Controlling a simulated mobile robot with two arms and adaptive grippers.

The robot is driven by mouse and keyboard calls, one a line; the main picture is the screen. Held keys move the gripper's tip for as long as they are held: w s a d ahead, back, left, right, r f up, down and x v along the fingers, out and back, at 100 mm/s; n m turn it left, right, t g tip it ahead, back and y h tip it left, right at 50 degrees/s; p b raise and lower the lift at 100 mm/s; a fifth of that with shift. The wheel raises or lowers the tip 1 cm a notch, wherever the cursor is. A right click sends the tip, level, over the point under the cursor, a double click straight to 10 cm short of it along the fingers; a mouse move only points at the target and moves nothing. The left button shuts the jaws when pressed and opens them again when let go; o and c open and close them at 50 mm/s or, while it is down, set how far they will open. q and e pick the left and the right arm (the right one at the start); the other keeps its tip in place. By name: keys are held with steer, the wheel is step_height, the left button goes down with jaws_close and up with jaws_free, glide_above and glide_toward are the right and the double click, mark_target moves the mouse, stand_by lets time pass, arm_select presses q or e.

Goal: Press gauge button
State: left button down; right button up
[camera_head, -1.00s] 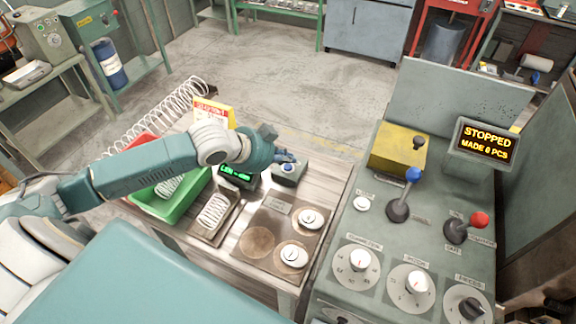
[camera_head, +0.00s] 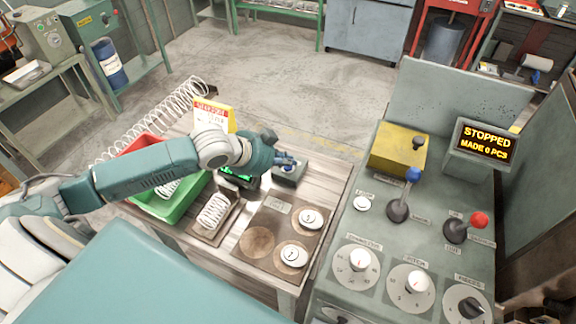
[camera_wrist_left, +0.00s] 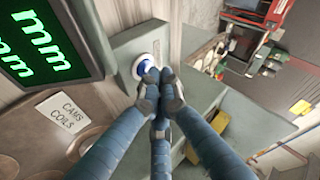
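The blue gauge button (camera_wrist_left: 146,68), ringed in white, sits on a small grey box (camera_head: 289,177) on the wooden table. The gauge (camera_head: 238,178) with a green display stands just left of the box; its display (camera_wrist_left: 42,42) reads "mm" in the left wrist view. My left gripper (camera_head: 286,160) is over the button box. In the left wrist view its fingertips (camera_wrist_left: 158,88) are pinched together, empty, and overlap the button's lower right edge. I cannot tell whether they touch or press the button. My right gripper is not in view.
A green bin (camera_head: 182,206), a coil tray (camera_head: 213,240) and a plate with round discs (camera_head: 257,221) share the table. The control console (camera_head: 376,220) with levers and knobs stands on the right; its screen (camera_head: 486,141) reads "STOPPED, MADE 0 PCS".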

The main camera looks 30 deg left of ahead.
mark_target(286, 168)
arm_select(q)
steer(key=shift+f, duration=0.3)
stand_by(0.4)
steer(key=shift+r, duration=0.1)
steer(key=shift+r+p, duration=0.7)
steer(key=shift+p, duration=0.25)
step_height(286, 168, up, 5)
steer(key=p, duration=0.5)
steer(key=shift+r+p, duration=0.1)
steer(key=shift+p, duration=0.2)
